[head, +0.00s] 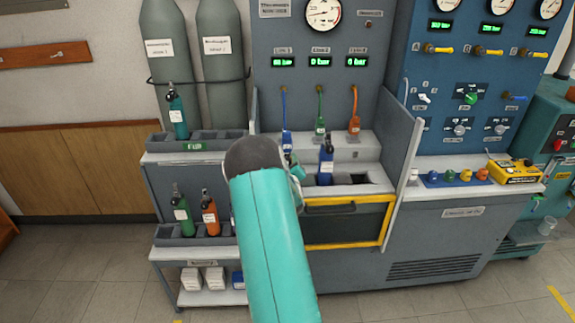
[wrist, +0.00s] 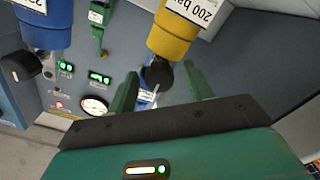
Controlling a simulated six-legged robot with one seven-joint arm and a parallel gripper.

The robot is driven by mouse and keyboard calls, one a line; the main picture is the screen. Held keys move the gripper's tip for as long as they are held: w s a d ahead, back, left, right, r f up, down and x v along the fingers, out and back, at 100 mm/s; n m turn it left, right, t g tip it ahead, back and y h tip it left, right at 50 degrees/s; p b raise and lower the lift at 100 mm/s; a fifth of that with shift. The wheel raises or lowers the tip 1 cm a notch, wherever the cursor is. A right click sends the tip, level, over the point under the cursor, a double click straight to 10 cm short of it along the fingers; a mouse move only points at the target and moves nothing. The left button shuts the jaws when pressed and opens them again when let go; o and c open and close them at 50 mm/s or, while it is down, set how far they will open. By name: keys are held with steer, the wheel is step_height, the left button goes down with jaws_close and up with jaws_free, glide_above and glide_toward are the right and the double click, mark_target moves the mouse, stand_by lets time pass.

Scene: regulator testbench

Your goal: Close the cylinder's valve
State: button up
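In the wrist view a yellow cylinder top (wrist: 172,35) with a white "200 bar" label carries a black valve knob (wrist: 157,75). My gripper (wrist: 162,85) is open, with its two green fingers on either side of the knob in the picture. I cannot tell whether a finger touches it. A second, blue cylinder (wrist: 44,25) with its own black knob is at upper left. In the head view a blue cylinder (head: 326,160) stands in the bench's slot. My arm hides the yellow cylinder there, and my gripper (head: 297,168) is only partly visible.
A panel with gauges and green displays (head: 320,62) rises behind the slot, with blue, green and orange hoses (head: 354,110). A raised guard (head: 402,150) stands on the right. A rack (head: 160,237) with small cylinders is on the left.

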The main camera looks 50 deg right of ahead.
steer(key=v, duration=1.3)
steer(key=shift+s+a, duration=0.3)
